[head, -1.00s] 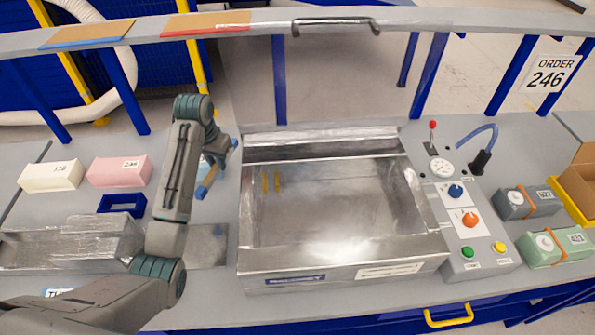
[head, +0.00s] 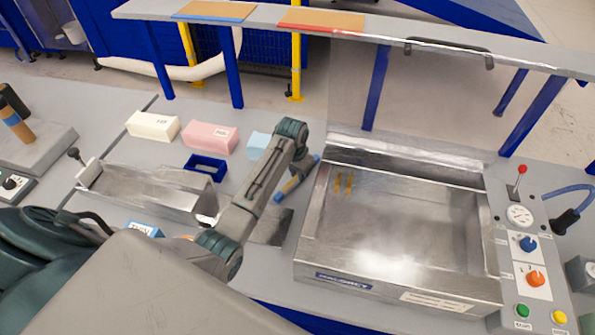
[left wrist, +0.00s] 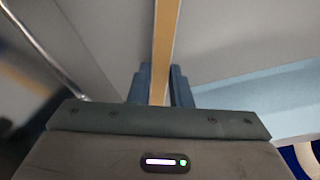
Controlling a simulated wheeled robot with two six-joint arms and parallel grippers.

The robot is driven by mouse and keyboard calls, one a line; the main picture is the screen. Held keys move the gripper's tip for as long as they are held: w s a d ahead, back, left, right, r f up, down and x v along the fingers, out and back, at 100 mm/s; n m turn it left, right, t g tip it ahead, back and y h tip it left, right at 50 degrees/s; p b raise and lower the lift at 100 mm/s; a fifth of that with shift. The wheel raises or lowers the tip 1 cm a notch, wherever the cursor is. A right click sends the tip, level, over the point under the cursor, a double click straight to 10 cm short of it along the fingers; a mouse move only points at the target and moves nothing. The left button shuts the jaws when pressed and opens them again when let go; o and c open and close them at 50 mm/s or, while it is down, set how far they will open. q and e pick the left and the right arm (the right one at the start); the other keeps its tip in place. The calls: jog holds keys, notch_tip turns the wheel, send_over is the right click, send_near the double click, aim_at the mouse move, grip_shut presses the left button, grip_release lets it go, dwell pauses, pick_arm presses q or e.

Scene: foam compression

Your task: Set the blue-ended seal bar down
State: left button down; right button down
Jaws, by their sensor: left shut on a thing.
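The seal bar (head: 293,184) is a thin tan bar with blue ends. It is tilted in the head view, close to the left wall of the metal chamber (head: 309,226), and I cannot tell whether it touches anything below. My left gripper (left wrist: 158,80) is shut on it; the tan bar (left wrist: 166,35) runs up between the fingers in the left wrist view. In the head view my own wrist hides most of the fingers. My right gripper is not in view.
A control panel (head: 508,262) with a red-knobbed lever stands right of the chamber. Left of my arm are a metal trough (head: 150,190), a blue frame (head: 206,167), and white (head: 152,126), pink (head: 209,136) and light-blue (head: 258,145) blocks. A raised shelf (head: 350,30) crosses behind.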

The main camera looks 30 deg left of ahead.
pick_arm(q)
jog(key=c, duration=1.3)
grip_release()
jog(key=shift+f, duration=0.15)
jog(key=shift+c, duration=0.2)
